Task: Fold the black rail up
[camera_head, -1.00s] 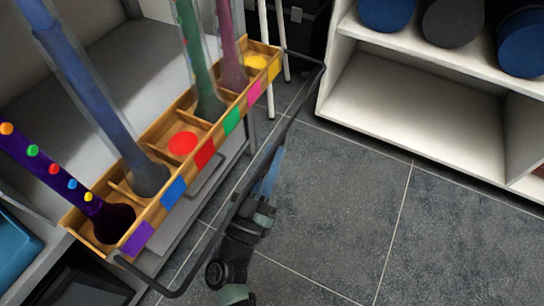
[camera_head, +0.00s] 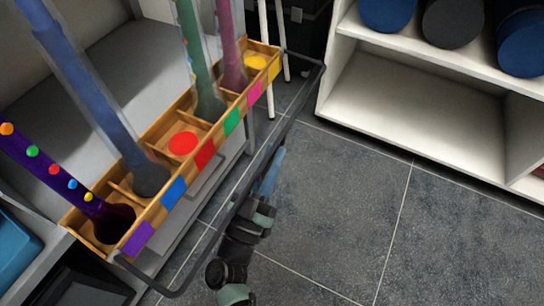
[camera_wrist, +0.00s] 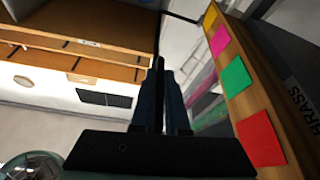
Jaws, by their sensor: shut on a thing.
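The black rail (camera_head: 301,101) is a long thin U-shaped bar. It stands out in front of the wooden instrument box (camera_head: 197,162), with its side arms reaching back toward the box's two ends. Its long bar runs along the box's colour-marked front, apart from it. My gripper (camera_head: 272,172), with blue fingers, is at the middle of the long bar and shut on it. In the wrist view, the gripper's fingers (camera_wrist: 161,85) are close together, and the dark bar runs away beyond them. The exact contact is hidden.
Several coloured tubes stand in the box, including a blue one (camera_head: 88,88) and a green one (camera_head: 196,60). One compartment holds a red disc (camera_head: 183,143). A white shelf (camera_head: 420,105) with round cases stands at the right. The tiled floor (camera_head: 340,205) between is clear.

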